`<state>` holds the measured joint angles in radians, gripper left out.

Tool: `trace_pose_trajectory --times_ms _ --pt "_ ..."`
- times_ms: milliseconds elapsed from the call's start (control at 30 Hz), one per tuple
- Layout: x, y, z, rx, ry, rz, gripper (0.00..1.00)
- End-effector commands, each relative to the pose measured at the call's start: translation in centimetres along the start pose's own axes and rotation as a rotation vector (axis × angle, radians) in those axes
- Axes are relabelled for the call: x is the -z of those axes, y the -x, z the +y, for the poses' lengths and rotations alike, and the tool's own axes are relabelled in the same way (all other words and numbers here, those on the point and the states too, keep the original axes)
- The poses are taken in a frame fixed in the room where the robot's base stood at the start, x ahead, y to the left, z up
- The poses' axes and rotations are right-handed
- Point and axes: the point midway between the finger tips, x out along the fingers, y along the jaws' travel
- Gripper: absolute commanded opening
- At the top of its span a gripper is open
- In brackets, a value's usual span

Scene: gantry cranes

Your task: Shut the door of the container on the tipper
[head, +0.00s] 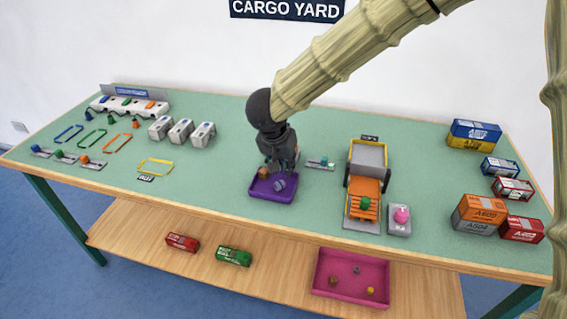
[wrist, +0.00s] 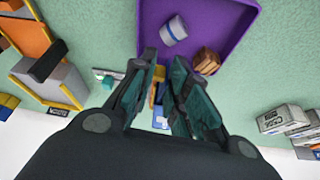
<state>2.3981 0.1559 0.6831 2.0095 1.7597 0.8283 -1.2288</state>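The tipper (head: 347,207) stands right of the table's middle. It carries a grey, yellow-edged box (head: 369,156) at the back and an orange slatted part (head: 362,188) at the front, with a green knob (head: 365,203). I cannot tell which part is the container's door. The tipper also shows at the left of the wrist view (wrist: 27,42). My gripper (head: 283,172) is well left of it, over the purple tray (head: 260,193). In the wrist view my gripper (wrist: 165,62) has its fingers apart, with yellow and blue bits showing between them; I cannot see them gripping anything.
The tray holds a grey cylinder (head: 279,184) and a brown block (head: 263,172). A pink knob on a grey base (head: 399,226) stands right of the tipper. Several small containers (head: 480,213) fill the right end. White blocks (head: 181,131) stand on the left.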

Motion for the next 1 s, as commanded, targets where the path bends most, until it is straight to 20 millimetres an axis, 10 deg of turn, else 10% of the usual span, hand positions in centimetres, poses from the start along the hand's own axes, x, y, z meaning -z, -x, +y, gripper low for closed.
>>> trace_pose_trajectory --times_ms 1000 --pt "0.0 0.5 -1.2 -0.125 -0.29 -0.003 0.0"
